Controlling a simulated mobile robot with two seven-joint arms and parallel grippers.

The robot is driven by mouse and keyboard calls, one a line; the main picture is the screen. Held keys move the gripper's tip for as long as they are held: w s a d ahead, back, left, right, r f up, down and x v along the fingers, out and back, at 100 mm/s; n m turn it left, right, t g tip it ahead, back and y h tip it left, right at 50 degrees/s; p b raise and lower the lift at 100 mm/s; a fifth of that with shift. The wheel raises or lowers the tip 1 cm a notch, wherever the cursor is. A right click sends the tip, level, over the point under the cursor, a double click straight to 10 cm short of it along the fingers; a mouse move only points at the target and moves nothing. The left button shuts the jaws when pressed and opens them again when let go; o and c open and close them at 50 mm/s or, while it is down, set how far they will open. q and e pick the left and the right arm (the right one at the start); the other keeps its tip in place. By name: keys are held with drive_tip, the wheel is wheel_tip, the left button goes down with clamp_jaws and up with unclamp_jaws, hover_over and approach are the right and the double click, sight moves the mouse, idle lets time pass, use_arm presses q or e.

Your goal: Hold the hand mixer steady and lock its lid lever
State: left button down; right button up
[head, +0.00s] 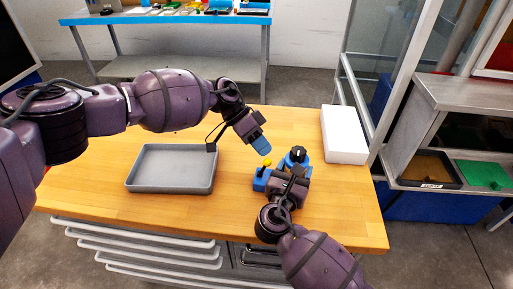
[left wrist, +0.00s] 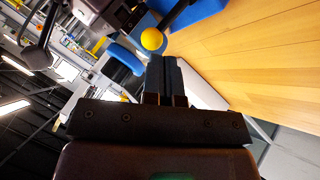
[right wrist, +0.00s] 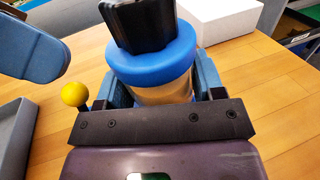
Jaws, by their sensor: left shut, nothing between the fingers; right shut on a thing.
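The hand mixer has a black knob (right wrist: 142,22), a blue lid ring (right wrist: 150,66) and a pale body (right wrist: 165,93); in the head view its knob (head: 298,154) stands at the right of the table. My right gripper (head: 291,176) is shut around the body, one finger on each side. The lid lever has a yellow ball (head: 267,162) on a dark stem above a blue base (head: 262,181); the ball (left wrist: 152,39) also shows in the left wrist view. My left gripper (head: 262,146) is shut and empty, just above and left of the ball, apparently apart from it.
A grey tray (head: 172,188) lies empty on the wooden table (head: 100,200) to the left. A white box (head: 344,135) lies behind the mixer at the right. A glass-panelled frame stands beyond the table's right edge. The table between tray and mixer is clear.

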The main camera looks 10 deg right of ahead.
use_arm(q)
drive_tip(key=shift+r, duration=0.5)
drive_tip(key=w+d+r, duration=0.1)
drive_tip(key=w+r, duration=0.4)
drive_tip(key=r, duration=0.6)
drive_tip(key=shift+d, duration=0.2)
drive_tip(key=c, duration=1.8)
unclamp_jaws()
drive_tip(key=shift+c, duration=0.2)
